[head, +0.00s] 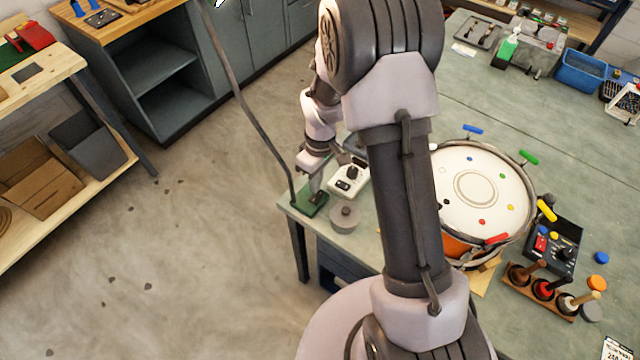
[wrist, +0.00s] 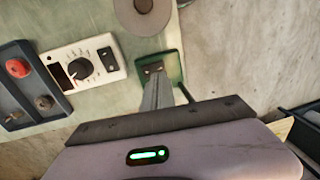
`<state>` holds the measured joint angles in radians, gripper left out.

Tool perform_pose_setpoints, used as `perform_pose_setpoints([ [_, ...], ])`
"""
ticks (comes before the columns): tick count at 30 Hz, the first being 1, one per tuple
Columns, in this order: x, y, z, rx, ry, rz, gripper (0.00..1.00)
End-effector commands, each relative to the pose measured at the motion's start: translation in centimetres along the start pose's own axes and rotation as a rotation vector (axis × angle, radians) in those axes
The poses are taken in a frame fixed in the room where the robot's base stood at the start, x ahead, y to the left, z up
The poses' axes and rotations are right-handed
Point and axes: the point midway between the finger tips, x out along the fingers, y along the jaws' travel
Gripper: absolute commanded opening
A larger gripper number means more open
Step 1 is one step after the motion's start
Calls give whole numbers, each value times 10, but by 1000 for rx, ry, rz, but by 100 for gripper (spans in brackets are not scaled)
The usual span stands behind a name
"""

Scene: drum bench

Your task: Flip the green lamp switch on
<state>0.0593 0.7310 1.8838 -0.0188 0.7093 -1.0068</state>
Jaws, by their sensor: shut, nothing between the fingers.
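The green lamp base (head: 309,207) sits at the near left corner of the bench, with a long thin lamp pole (head: 245,105) rising from it. The base also shows in the wrist view (wrist: 174,66), with a small metallic switch plate (wrist: 152,67) on it. My gripper (head: 316,190) is shut and empty, pointing down at the base. In the wrist view its fingers (wrist: 155,88) end right by the switch plate and hide part of it. I cannot tell whether they touch, nor which way the switch lies.
A white box with a dial (wrist: 82,68) and a dark control box with a red button (wrist: 22,80) stand close by. A round grey thing (head: 345,216) is beside the base. A drum (head: 470,190) stands further right. Open floor lies past the bench edge.

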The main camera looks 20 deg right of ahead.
Motion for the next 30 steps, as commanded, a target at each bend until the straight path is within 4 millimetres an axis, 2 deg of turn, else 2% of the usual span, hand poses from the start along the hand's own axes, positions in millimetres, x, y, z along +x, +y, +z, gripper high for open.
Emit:
perform_pose_setpoints([
  [1, -18, -3, -1, -2, 2, 3, 0],
  [6, -57, -14, -1, -1, 2, 2, 0],
  [12, -89, -22, 0, 0, 1, 1, 0],
  [18, -99, -25, 0, 0, -1, 0, 0],
  [30, -98, -25, 0, 1, 0, 0, 0],
])
